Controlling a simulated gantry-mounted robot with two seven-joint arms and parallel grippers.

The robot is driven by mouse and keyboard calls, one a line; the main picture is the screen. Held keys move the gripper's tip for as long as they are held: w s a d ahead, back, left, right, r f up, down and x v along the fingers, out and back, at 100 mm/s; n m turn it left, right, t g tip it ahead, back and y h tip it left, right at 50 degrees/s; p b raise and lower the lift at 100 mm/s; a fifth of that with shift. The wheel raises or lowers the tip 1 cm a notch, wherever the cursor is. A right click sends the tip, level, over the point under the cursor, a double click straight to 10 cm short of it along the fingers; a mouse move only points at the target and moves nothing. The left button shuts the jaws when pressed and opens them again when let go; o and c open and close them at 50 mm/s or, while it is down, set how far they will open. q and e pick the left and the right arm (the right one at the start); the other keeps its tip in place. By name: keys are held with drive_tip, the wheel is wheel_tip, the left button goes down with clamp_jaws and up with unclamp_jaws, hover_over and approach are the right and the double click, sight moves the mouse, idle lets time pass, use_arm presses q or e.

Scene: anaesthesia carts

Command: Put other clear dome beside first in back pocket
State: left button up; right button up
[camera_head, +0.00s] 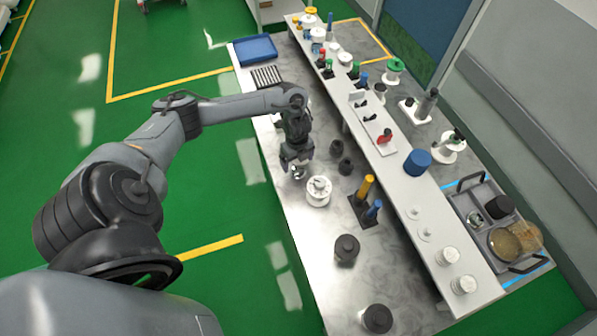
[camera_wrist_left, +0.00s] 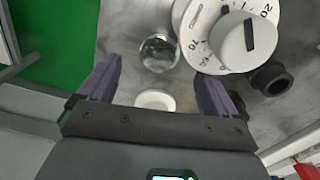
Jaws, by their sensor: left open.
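A clear dome (camera_wrist_left: 160,53) lies on the metal bench, just beyond my left fingertips in the left wrist view. In the head view the dome (camera_head: 298,173) shows small below my left gripper (camera_head: 296,160). My left gripper (camera_wrist_left: 158,78) is open, its two purple fingers apart with nothing clasped between them. A grey tray (camera_head: 466,199) with black handles stands at the right end of the bench. It holds a black round part (camera_head: 499,207), amber round pieces (camera_head: 505,243) and a small clear-looking item (camera_head: 475,219), too small to identify surely. My right gripper is not in view.
A white numbered dial (camera_wrist_left: 203,42) stands close beside the dome; it also shows in the head view (camera_head: 318,191). A small white disc (camera_wrist_left: 155,100) shows between the fingers. Black knobs (camera_head: 346,249) and a raised white shelf (camera_head: 400,190) lie to the right.

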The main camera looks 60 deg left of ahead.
sight(298, 168)
use_arm(q)
drive_tip(key=shift+d+f, duration=0.15)
drive_tip(key=shift+f, duration=1.3)
drive_tip(key=shift+d+f, duration=0.1)
drive_tip(key=shift+f, duration=1.3)
drive_tip(key=shift+c, duration=0.3)
drive_tip(key=c, duration=1.2)
drive_tip(key=shift+r, duration=0.15)
